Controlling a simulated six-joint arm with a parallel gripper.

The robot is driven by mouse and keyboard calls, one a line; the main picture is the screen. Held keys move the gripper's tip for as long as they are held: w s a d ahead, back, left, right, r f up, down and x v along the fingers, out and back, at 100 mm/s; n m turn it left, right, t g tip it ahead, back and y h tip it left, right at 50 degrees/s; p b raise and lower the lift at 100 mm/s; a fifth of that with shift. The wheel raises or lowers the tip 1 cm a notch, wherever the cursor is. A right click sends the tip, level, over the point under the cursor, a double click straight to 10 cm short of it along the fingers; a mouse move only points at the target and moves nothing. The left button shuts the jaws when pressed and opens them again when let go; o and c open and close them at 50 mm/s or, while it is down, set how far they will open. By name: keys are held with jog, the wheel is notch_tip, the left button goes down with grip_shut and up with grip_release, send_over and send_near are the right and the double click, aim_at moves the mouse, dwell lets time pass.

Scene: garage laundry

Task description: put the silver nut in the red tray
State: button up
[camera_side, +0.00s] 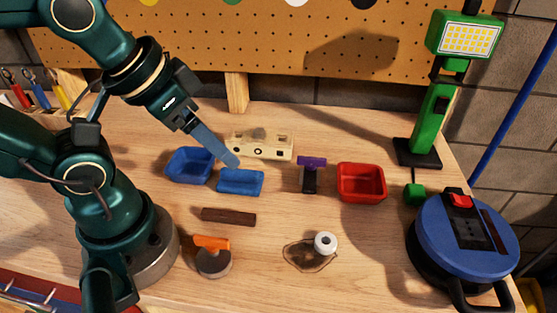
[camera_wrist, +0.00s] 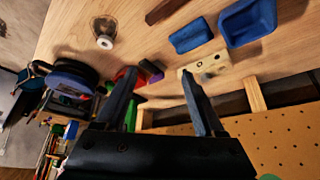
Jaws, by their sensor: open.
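The red tray (camera_side: 362,197) stands on the right half of the bench in the side view and looks empty. In the wrist view only a bit of red shows behind a finger. A small pale round piece with a dark hole (camera_side: 325,242) sits by a brown stain at the front; I cannot tell for certain that it is the silver nut. It also shows in the wrist view (camera_wrist: 105,42). My gripper (camera_side: 234,163) is above the blue block (camera_side: 240,183), pointing down and right. In the wrist view its fingers (camera_wrist: 159,75) are apart with nothing held between them.
A blue tray (camera_side: 188,167), a holed wooden block (camera_side: 262,147) and a purple-topped tool (camera_side: 311,172) stand toward the back. A brown bar (camera_side: 229,217) and an orange-and-grey object (camera_side: 212,257) lie in front. A blue-topped reel (camera_side: 465,240) and green lamp (camera_side: 432,120) stand right.

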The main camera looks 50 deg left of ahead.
dwell(0.3)
jog(key=s+a+f+m+g+y, duration=0.1)
jog(key=a+f+m+g+y, duration=0.2)
jog(key=a, duration=0.6)
jog(key=a+f+m+g+y, duration=0.1)
jog(key=a+g+y, duration=0.1)
jog(key=a+g, duration=0.45)
jog(key=s+a+f+g+h, duration=0.1)
jog(key=s+a+f, duration=0.1)
jog(key=s+a, duration=0.1)
jog(key=s+a+f+g, duration=0.2)
jog(key=s+a+f, duration=0.1)
jog(key=s, duration=0.1)
jog(key=s+a+f+g+h, duration=0.1)
jog(key=s+a+f, duration=0.2)
jog(key=shift+s+a+n+g+h, duration=0.1)
jog(key=shift+s+n+g+h, duration=0.1)
jog(key=shift+n+g+h, duration=0.15)
jog(key=shift+s+f, duration=0.2)
jog(key=shift+s, duration=0.1)
jog(key=shift+x, duration=2.3)
